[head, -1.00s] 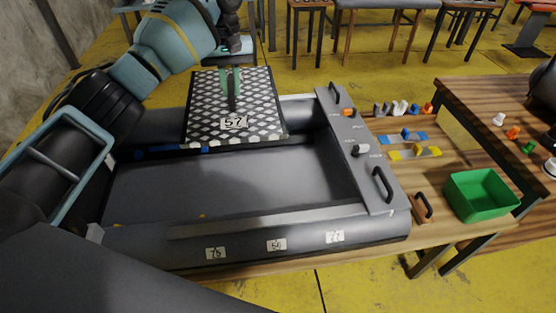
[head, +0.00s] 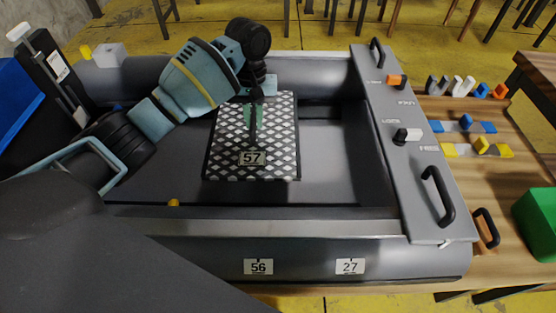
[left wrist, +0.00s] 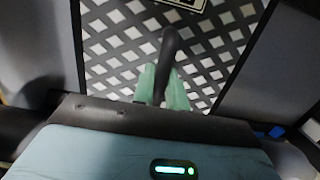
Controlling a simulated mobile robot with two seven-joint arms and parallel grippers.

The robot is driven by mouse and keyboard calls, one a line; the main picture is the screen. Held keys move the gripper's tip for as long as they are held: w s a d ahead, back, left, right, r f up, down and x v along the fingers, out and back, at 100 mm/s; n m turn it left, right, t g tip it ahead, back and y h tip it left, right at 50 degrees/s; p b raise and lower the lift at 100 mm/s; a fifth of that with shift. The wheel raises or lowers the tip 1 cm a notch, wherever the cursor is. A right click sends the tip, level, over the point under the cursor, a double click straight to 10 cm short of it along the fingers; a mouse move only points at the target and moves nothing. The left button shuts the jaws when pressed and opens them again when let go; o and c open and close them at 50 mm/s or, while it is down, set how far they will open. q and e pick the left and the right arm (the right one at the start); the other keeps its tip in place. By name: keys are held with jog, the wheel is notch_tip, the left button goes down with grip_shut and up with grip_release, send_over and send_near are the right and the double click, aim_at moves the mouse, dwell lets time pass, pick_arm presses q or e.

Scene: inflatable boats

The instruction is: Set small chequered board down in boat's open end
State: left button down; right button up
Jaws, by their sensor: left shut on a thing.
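The small chequered board (head: 228,140) is black and white with a "57" label and a dark upright handle; its pattern fills much of the left wrist view (left wrist: 115,45). My left gripper (head: 251,114) is shut on the board's handle. Its green fingertips (left wrist: 162,88) pinch the handle in the left wrist view. The board is over the interior of the grey boat (head: 330,222), left of the panel with handles at its right end. It looks roughly level. I cannot tell whether it touches the floor. My right gripper is not in view.
The panel (head: 400,120) carries black handles and knobs. A wooden table (head: 515,145) at right holds small coloured pieces and a green bin (head: 538,222). Bare boat floor shows right of the board.

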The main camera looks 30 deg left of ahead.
pick_arm(q)
jog(key=shift+w+f, duration=0.1)
notch_tip(320, 180, down, 4)
jog(key=shift+f+b, duration=0.1)
jog(key=shift+b, duration=0.4)
jog(key=shift+f, duration=0.6)
notch_tip(320, 180, down, 5)
jog(key=shift+r+b, duration=0.2)
jog(key=shift+b, duration=0.45)
jog(key=c, duration=1.4)
grip_release()
